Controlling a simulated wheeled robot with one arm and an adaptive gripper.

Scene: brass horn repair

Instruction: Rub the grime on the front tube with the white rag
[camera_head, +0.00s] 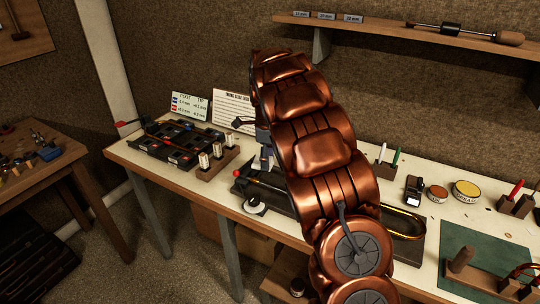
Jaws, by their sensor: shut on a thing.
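My copper-coloured arm rises through the middle of the head view and hides much of the bench. Only a small grey part of my gripper (264,138) shows at the arm's left edge, above a long dark tray (280,196). A small white patch just below it looks like the white rag (267,153), held in the jaws; the fingertips are not clear. A curved brass tube (410,237) shows at the tray's right end. The front tube's grimy part and any contact with the rag are hidden or too small to tell.
A black tool tray (180,143) and a wooden block with small bottles (216,160) stand at left. Tins (466,190), a pen holder (384,169) and a green mat (470,255) are at right. A shelf (400,33) runs above. A side table (40,165) stands far left.

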